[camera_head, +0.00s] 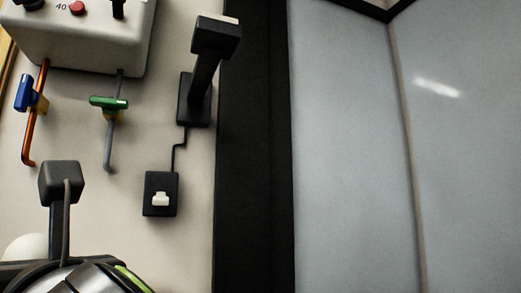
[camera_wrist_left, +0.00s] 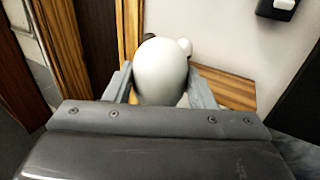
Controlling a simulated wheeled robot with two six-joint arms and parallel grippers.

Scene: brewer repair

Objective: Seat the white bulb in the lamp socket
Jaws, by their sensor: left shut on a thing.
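The white bulb (camera_wrist_left: 160,70) is large and rounded and sits between the two grey fingers of my left gripper (camera_wrist_left: 160,84), which is shut on it. In the head view a white rounded part of the bulb (camera_head: 27,247) shows at the lower left, partly covered by my left wrist; the fingers are hidden there. A black lamp-like stand (camera_head: 203,75) rises from a base on the pale surface, with a block head that has a pale top. I cannot make out a socket opening. The bulb is well apart from this stand. My right gripper is not in view.
A black switch box (camera_head: 160,208) with a white rocker is wired to the stand. A white machine (camera_head: 85,45) at the upper left has pipes with a blue valve handle (camera_head: 25,92) and a green one (camera_head: 108,102). A black strip (camera_head: 250,150) borders the pale surface.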

